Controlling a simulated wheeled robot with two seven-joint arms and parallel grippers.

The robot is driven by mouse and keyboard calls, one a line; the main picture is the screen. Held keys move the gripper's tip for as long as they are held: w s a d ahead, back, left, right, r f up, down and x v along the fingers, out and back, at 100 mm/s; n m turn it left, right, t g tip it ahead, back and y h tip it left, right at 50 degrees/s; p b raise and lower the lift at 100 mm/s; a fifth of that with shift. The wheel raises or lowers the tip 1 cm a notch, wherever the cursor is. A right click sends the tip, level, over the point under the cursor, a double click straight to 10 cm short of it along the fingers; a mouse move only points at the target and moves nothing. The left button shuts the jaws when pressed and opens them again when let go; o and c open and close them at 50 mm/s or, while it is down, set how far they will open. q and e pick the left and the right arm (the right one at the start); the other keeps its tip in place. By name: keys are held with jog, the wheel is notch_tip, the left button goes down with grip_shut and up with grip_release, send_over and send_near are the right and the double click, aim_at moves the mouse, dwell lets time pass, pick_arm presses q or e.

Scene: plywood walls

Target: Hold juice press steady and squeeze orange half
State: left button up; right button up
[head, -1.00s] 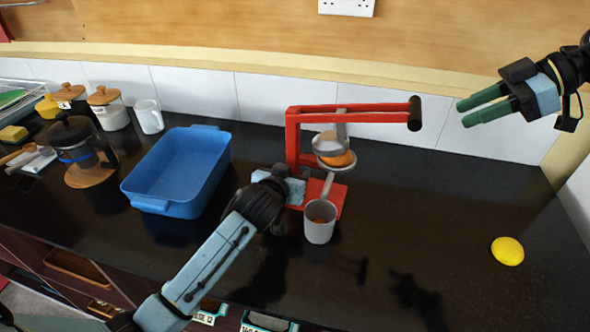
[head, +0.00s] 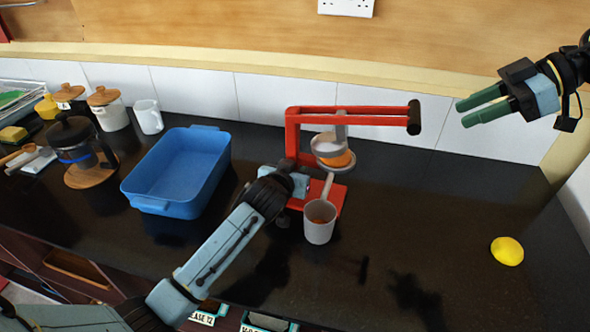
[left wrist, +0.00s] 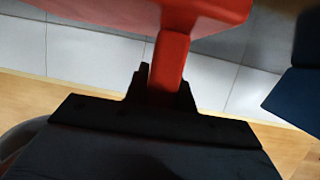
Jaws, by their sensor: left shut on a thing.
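The red juice press (head: 293,140) stands on the dark counter with its lever arm roughly level and its dark handle (head: 414,117) out to the right. An orange half (head: 338,160) sits under the grey pressing cup (head: 330,146). A grey pot (head: 319,224) stands below, with something orange inside. My left gripper (head: 298,185) is shut on the press's red upright, low near its base; the upright (left wrist: 168,65) also shows between the fingers in the left wrist view. My right gripper (head: 475,108) is open and empty, up to the right of the handle and apart from it.
A blue tray (head: 134,188) lies left of the press. A French press (head: 80,150), jars and a white mug (head: 148,117) stand further left. A yellow fruit half (head: 507,251) lies at the right. The counter between it and the press is clear.

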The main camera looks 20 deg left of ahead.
pick_arm(q)
grip_shut()
jog(key=o, duration=1)
grip_release()
jog(key=shift+s, duration=0.1)
jog(key=v, duration=1.2)
